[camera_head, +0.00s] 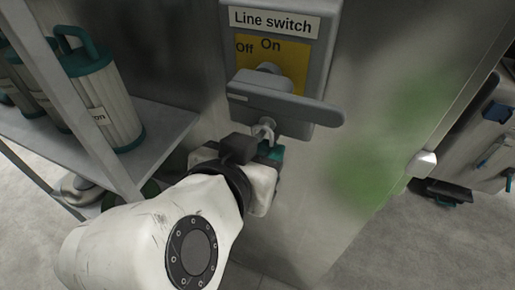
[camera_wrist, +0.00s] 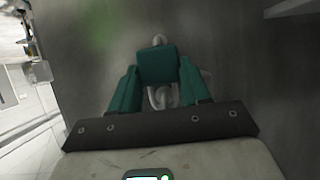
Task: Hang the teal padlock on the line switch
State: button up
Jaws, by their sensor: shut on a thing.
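The line switch (camera_head: 272,62) is a grey box on a metal wall in the head view, with a yellow plate marked Off and On. Its grey handle (camera_head: 285,97) extends to the right across the lower part. My gripper (camera_head: 266,150) is just below the handle, close to the wall. In the wrist view, my gripper (camera_wrist: 157,78) is shut on the teal padlock (camera_wrist: 157,64), which sits between two teal fingers. A pale metal loop (camera_head: 263,130) shows between gripper and handle. Whether the padlock's shackle passes through any part of the switch cannot be told.
A metal shelf (camera_head: 165,125) with teal-capped filter canisters (camera_head: 105,100) stands at the left. A latch-like block (camera_head: 422,164) juts from the wall's right edge. The wall below and right of the switch is clear, with a blurred green patch.

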jog(key=o, duration=1.2)
jog(key=shift+c, duration=0.2)
